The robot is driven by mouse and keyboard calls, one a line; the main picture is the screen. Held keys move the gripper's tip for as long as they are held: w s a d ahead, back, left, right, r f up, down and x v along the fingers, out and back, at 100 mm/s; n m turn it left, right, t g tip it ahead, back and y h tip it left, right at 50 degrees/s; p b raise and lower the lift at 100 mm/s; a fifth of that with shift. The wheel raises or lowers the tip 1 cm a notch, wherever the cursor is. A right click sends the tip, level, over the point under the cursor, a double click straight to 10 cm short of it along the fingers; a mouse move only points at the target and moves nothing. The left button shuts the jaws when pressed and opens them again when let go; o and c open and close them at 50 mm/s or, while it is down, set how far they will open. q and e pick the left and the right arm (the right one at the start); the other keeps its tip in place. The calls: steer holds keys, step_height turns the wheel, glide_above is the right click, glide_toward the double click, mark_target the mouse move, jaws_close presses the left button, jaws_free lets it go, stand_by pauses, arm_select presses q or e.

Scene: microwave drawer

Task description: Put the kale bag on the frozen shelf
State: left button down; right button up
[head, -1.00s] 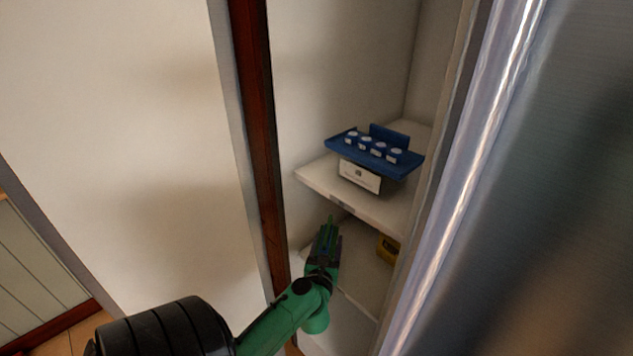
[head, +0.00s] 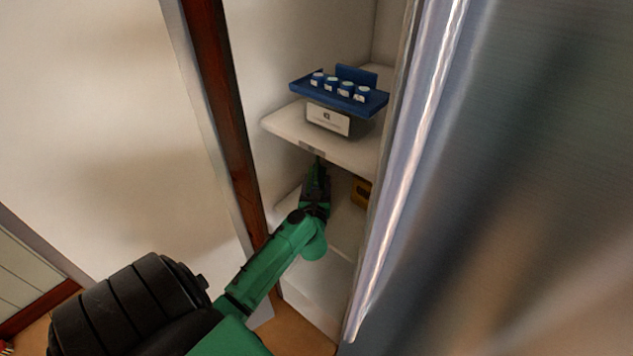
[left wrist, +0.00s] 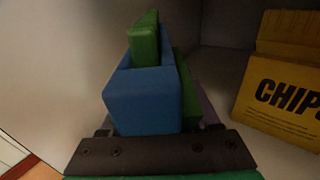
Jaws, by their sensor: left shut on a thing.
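My left gripper (head: 315,183) reaches into the tall shelf unit, below the upper shelf (head: 280,125) and above the lower shelf (head: 345,225). It is shut on a narrow green thing, which I take to be the kale bag (left wrist: 186,92). In the left wrist view, blue and green parts hide most of it. The upper shelf has a small label on its front edge, too small to read. I cannot tell which shelf is the frozen one. My right gripper is not in view.
A blue tray with several small pots (head: 340,97) sits on a white box (head: 328,119) on the upper shelf. A yellow chips box (left wrist: 285,95) stands on the lower shelf, right of my gripper. A shiny metal edge (head: 405,170) bounds the opening at right, a reddish-brown post (head: 218,95) at left.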

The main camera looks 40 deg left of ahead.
arm_select(q)
steer(key=shift+f+b, duration=0.3)
steer(key=shift+c, duration=0.9)
jaws_free()
steer(key=shift+o, duration=0.7)
steer(key=b+v, duration=0.1)
steer(key=v, duration=1.3)
steer(key=shift+s+d+b, duration=0.2)
steer(key=shift+s+b, duration=0.05)
steer(key=shift+b, duration=0.05)
